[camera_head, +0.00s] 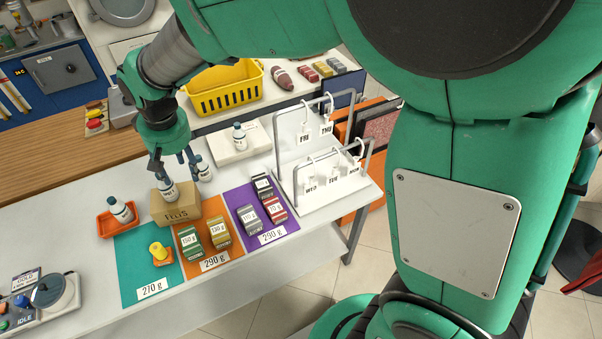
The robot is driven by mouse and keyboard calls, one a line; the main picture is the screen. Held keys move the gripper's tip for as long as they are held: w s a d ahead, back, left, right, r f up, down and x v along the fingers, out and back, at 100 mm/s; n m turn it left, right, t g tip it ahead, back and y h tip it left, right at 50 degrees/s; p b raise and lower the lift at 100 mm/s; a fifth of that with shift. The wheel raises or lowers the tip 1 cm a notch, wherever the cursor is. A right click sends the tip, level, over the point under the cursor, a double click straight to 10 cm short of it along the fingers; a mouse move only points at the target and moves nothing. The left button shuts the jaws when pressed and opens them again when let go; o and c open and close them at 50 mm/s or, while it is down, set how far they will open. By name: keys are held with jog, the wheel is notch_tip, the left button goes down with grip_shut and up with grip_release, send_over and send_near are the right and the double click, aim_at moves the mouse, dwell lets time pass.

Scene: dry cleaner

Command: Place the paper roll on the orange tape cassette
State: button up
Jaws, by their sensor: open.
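My gripper (174,165) is open and points down over the cardboard box (178,210). A dark-labelled white bottle (168,191) is just below its left finger, at the box. Another bottle (203,168) is near the right finger. I cannot tell whether either finger touches a bottle.
Teal (135,268), orange (222,268) and purple (243,197) mats carry small blocks and weight cards. A white hook rack (316,208) stands right. A yellow basket (226,95) is behind. A device with a round pan (55,294) sits front left. Bare table lies left.

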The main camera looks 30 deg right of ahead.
jog(key=s+d+r+m+t, duration=0.1)
jog(key=s+d+r+t, duration=0.1)
jog(key=s+d+r, duration=0.9)
jog(key=s+d+r+m+t, duration=0.1)
jog(key=s+d+m, duration=0.1)
jog(key=s+d, duration=1)
jog(key=s, duration=0.3)
jog(key=shift+t+h, duration=0.4)
notch_tip(320, 180, down, 4)
jog(key=b, duration=0.4)
jog(key=shift+f+b, duration=0.2)
jog(key=shift+b, duration=0.1)
